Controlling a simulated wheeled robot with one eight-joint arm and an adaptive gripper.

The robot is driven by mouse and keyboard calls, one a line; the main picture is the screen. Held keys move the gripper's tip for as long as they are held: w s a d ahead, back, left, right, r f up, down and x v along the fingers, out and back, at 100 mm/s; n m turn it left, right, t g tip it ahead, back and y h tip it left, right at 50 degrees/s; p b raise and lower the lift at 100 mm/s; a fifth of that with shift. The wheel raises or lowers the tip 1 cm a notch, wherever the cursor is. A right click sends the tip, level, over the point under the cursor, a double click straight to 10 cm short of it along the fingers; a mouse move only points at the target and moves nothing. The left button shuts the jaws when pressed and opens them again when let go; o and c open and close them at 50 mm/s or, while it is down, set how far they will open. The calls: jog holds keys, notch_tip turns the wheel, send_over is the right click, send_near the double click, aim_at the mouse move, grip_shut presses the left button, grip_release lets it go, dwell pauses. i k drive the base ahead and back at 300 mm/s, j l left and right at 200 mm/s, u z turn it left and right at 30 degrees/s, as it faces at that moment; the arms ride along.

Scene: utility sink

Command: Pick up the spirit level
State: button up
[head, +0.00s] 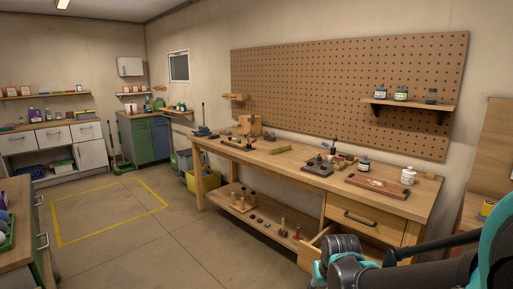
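A long wooden workbench (285,160) stands along the wall under a brown pegboard, with many small tools and bottles on top. No thing on it can be told for sure as the spirit level. A small yellow-green block-like piece (343,157) lies near the back of the top, and a thin dark-and-wood piece (237,145) lies toward the left end; both are too small to identify. My arm shows at the lower right in front of the bench, with dark and teal links. My gripper's fingers cannot be made out.
A drawer (365,222) is at the bench's right end, and another lower drawer (316,247) juts out beside my arm. White bottle (408,176) and dark bottle (363,164) stand on the top. A yellow bin (203,183) stands left of the bench. The yellow-taped floor is clear.

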aim_at(274, 151)
jog(key=i+j+u, duration=0.1)
jog(key=i+u, duration=0.3)
jog(key=i, duration=0.2)
jog(key=i+l+u, duration=0.1)
jog(key=i+u, duration=0.35)
jog(key=i, duration=0.15)
jog(key=i+z, duration=0.4)
jog(key=i, duration=0.3)
jog(key=i+j+z, duration=0.2)
jog(key=i+z, duration=0.2)
jog(key=i, duration=0.3)
